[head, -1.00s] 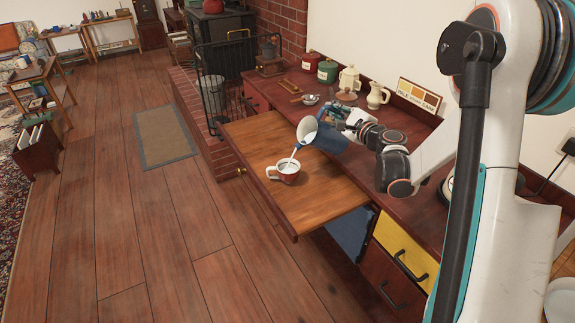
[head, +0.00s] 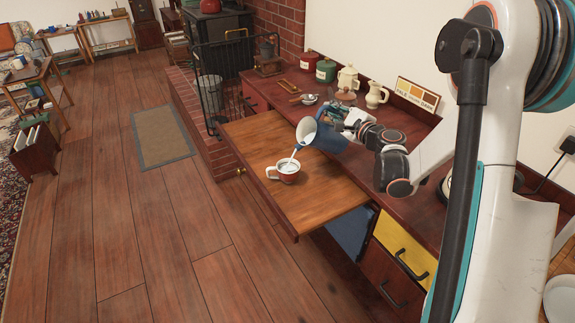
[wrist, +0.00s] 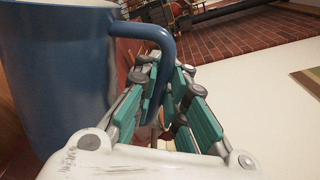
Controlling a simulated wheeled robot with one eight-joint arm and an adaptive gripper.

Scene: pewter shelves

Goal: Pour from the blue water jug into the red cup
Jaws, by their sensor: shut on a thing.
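The blue water jug (head: 329,138) is tilted, with its pale mouth toward the left and down. A thin whitish stream runs from its lip into the red cup (head: 289,176). The cup stands upright on the pulled-out wooden board (head: 325,195), its handle to the left, with pale liquid showing inside. My gripper (head: 350,126) is shut on the jug's handle. In the wrist view, the jug's body (wrist: 55,75) fills the left side, and my gripper's teal fingers (wrist: 172,95) lie on both sides of the blue handle (wrist: 157,35).
On the dark red counter behind stand a red canister (head: 310,62), a green canister (head: 326,71), a cream pot (head: 347,78) and a cream pitcher (head: 376,95). A black fireguard (head: 222,85) stands left of the counter. The board around the cup is clear.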

